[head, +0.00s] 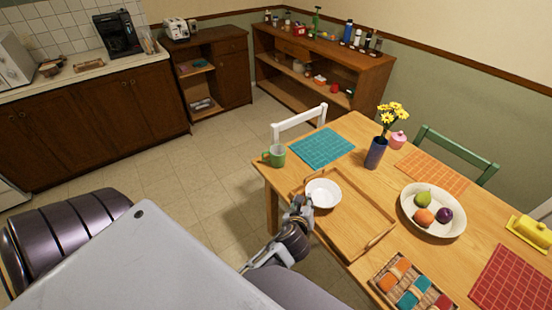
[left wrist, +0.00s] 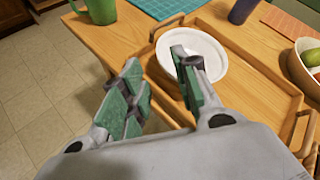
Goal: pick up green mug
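The green mug (head: 275,156) stands upright near the left corner of the wooden table, handle toward the left. Its lower part also shows at the top left of the left wrist view (left wrist: 101,10). My left gripper (head: 303,207) is over the table's left edge, in front of the mug and apart from it, close to the white bowl. In the left wrist view its green-padded fingers (left wrist: 160,80) are spread with nothing between them. My right gripper is not seen in either view.
A white bowl (head: 323,193) sits on a wooden tray (head: 376,238) beside my left gripper. A teal placemat (head: 321,147) lies right of the mug. A blue vase (head: 375,153) with yellow flowers and a fruit dish (head: 456,232) stand farther right. A white chair (head: 299,122) is behind the mug.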

